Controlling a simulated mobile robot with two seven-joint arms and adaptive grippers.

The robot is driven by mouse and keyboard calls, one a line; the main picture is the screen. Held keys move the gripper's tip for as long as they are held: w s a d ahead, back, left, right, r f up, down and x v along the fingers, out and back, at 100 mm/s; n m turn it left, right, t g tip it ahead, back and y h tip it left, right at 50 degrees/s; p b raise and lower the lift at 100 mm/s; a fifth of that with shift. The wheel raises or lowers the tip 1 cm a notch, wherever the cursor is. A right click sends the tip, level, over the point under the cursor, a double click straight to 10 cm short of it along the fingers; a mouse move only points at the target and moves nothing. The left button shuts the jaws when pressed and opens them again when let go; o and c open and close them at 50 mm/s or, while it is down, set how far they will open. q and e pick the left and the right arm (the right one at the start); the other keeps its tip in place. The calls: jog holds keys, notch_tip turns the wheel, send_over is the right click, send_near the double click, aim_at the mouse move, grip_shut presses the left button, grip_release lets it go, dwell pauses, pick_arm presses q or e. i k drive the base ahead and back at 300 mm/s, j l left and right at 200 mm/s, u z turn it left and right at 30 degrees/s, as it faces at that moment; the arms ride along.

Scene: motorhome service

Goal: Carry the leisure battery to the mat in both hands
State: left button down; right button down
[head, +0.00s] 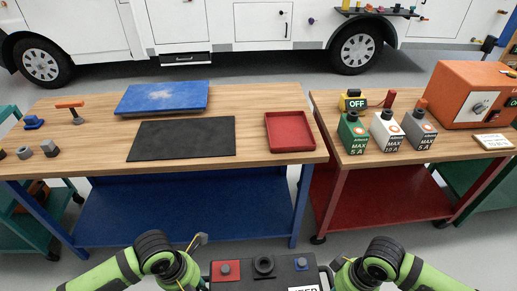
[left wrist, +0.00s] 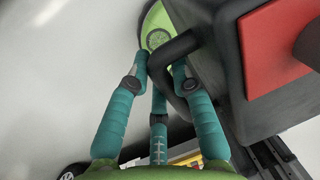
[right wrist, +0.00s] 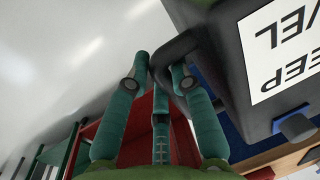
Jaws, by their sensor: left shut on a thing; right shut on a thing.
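The leisure battery (head: 284,272) is a dark box at the bottom middle of the head view, with a red patch and a blue knob on top. My left gripper (left wrist: 165,72) is shut on its left handle (left wrist: 185,45). My right gripper (right wrist: 165,68) is shut on its right handle (right wrist: 180,50), beside a white label reading "KEEP LEVEL" in part. The battery is held in front of me, short of the bench; its lower part is hidden in the head view. The black mat (head: 182,139) lies flat and bare on the left wooden bench.
A blue board (head: 163,97) lies behind the mat, and a red tray (head: 289,131) to its right. Small tools (head: 70,106) lie at the bench's left (head: 80,162). The right bench holds boxes marked MAX (head: 387,132) and an orange unit (head: 470,95).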

aim_at(184, 136)
jog(key=i+j, duration=0.1)
jog(key=j, duration=0.35)
jog(key=i+j, duration=0.1)
jog(key=j, duration=0.75)
jog(key=i+j, duration=0.15)
jog(key=j, duration=0.3)
